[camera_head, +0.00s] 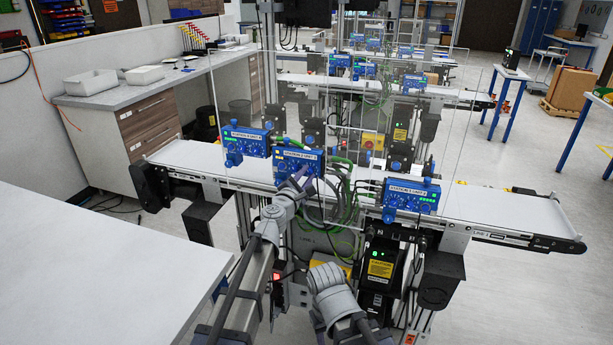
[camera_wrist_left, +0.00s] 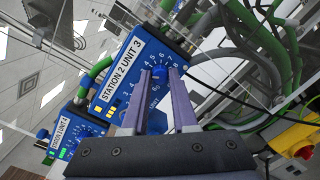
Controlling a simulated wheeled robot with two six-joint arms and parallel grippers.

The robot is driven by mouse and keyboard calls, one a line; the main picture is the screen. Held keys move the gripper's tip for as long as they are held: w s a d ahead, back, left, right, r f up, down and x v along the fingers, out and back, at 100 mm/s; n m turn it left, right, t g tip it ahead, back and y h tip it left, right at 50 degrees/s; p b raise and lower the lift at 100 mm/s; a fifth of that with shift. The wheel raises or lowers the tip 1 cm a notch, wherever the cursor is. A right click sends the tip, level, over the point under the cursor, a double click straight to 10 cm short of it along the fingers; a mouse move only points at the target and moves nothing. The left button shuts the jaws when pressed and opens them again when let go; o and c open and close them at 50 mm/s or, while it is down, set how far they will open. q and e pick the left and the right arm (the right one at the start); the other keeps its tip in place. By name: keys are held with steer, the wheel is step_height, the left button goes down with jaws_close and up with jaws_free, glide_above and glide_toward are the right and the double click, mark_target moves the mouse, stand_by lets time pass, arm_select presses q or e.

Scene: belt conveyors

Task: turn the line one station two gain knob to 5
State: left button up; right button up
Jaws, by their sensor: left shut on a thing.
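A blue control box labelled "STATION 2 UNIT 3" (camera_head: 290,160) is mounted at the conveyor's near side. My left gripper (camera_head: 303,177) reaches the front of this box. In the left wrist view its two purple-grey fingers (camera_wrist_left: 160,75) are shut on the dial's small blue knob (camera_wrist_left: 160,72), one on each side. Some dial digits show around it, but I cannot read the knob's pointer. My right gripper cannot be made out.
Another blue box (camera_head: 245,138) is to the left and a third (camera_head: 411,196) to the right. Clear panels stand over the white belt (camera_head: 490,210). Green and grey cables (camera_wrist_left: 265,45) hang close to the gripper. A white table (camera_head: 90,270) is at the left front.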

arm_select(q)
jaws_close()
steer(key=m, duration=0.5)
steer(key=shift+m+p, duration=0.3)
steer(key=shift+p, duration=0.1)
steer(key=m, duration=0.5)
steer(key=shift+d+m, duration=0.1)
steer(key=shift+m, duration=0.5)
steer(key=o, duration=0.7)
jaws_free()
steer(key=shift+c, duration=0.2)
